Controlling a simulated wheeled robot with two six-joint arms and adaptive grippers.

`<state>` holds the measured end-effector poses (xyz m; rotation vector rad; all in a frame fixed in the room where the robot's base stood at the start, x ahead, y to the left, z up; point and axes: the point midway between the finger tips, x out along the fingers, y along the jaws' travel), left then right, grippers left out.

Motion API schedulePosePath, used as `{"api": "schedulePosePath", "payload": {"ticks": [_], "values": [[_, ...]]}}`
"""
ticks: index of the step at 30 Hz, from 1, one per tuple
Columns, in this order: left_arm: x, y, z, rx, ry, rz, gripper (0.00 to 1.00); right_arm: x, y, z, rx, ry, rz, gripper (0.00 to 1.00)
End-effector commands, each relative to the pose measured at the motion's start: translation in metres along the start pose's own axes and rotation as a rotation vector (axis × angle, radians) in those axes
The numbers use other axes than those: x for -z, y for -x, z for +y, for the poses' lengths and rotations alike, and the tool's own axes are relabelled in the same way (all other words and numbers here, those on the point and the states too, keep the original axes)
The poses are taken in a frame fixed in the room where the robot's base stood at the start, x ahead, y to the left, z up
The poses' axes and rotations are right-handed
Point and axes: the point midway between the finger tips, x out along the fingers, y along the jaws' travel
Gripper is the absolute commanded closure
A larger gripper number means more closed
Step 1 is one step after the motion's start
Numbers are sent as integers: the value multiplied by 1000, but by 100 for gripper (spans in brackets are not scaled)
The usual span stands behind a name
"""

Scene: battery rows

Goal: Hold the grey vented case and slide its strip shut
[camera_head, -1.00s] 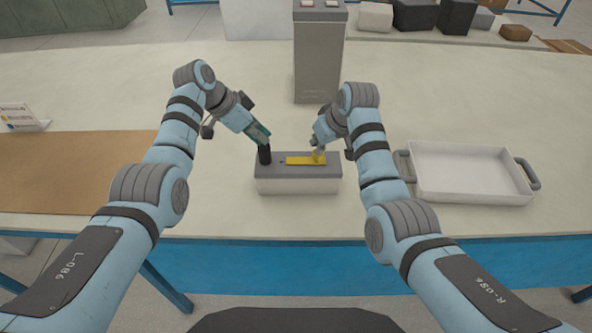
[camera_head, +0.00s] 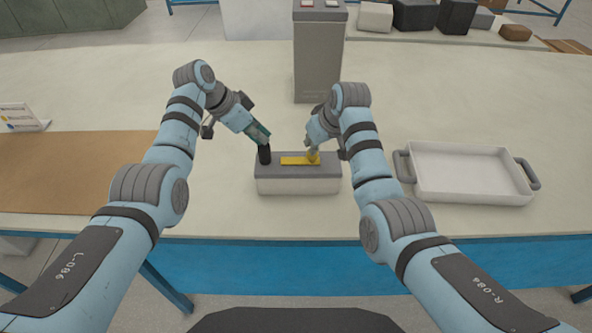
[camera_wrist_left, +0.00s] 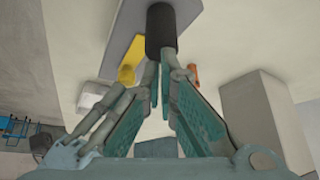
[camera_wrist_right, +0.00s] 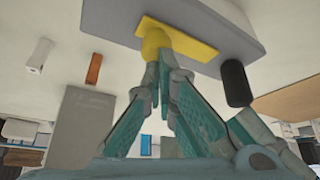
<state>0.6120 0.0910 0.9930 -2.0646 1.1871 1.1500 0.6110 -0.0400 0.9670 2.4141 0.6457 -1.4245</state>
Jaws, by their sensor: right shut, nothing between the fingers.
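The grey case (camera_head: 298,186) lies on the table, its long side towards me. Its vents cannot be made out. A yellow strip (camera_head: 293,160) with a yellow knob lies along its top; both also show in the right wrist view (camera_wrist_right: 196,38). A black post (camera_head: 264,155) stands at the case's left end. My left gripper (camera_head: 267,143) is at the top of this post (camera_wrist_left: 162,30), its fingers close together; whether they clasp it cannot be told. My right gripper (camera_head: 312,149) is shut and empty, its fingertips against the knob (camera_wrist_right: 156,42).
A white tray (camera_head: 470,198) with grey handles stands to the right. A tall grey box (camera_head: 318,65) stands behind the case. A brown mat (camera_head: 60,180) covers the table's left side. The table between case and tray is clear.

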Motion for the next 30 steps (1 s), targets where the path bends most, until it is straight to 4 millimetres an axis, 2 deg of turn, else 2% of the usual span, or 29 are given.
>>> {"api": "schedulePosePath", "payload": {"ticks": [5,21,30], "values": [[-5,-4,3,-12,5,-10,100,1,0,-2,2,0,-1,100],[-4,-5,3,-12,5,-10,100,23,41,-1,0,-1,1,100],[-5,-4,3,-12,5,-10,100,24,43,-1,0,-1,0,100]]}}
